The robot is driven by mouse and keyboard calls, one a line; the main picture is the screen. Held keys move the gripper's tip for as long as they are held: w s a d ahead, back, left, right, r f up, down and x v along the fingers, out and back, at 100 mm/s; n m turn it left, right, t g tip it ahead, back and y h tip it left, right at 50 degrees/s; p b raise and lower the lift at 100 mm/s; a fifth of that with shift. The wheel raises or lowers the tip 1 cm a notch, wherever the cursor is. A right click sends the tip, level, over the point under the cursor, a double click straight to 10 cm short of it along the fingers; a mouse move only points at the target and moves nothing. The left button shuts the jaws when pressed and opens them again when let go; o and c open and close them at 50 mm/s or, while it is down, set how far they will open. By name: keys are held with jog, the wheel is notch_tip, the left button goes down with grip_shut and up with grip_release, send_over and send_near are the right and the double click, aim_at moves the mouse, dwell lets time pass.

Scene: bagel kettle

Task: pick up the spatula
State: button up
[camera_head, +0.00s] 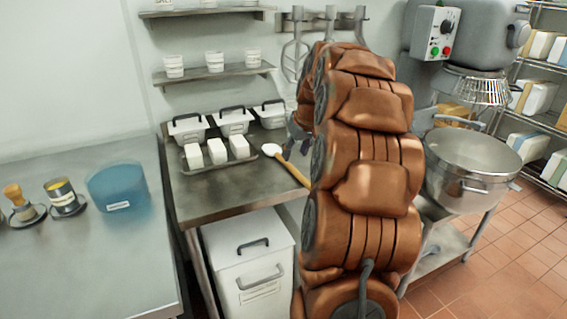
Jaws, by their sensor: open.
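The spatula (290,168) lies on the steel worktable (208,205), with its white head toward the back left and its wooden handle running toward the front right. The handle's near end meets the outline of my copper arm, so I cannot tell whether more of it is hidden. My gripper (298,130) shows only in part, as a grey shape at the left edge of the arm, just beyond the spatula. It is open and looks apart from the spatula. Its fingertips are mostly hidden.
A tray with white blocks (216,151) sits left of the spatula, with lidded white containers (233,122) behind it. A shelf (212,75) with cups hangs above. A large steel pot (470,165) stands right of my arm. The table's front left is clear.

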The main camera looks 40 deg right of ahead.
aim_at(292, 166)
jog(key=shift+p+x, duration=0.4)
jog(key=shift+x, duration=2.5)
jog(key=shift+s, duration=0.2)
grip_shut()
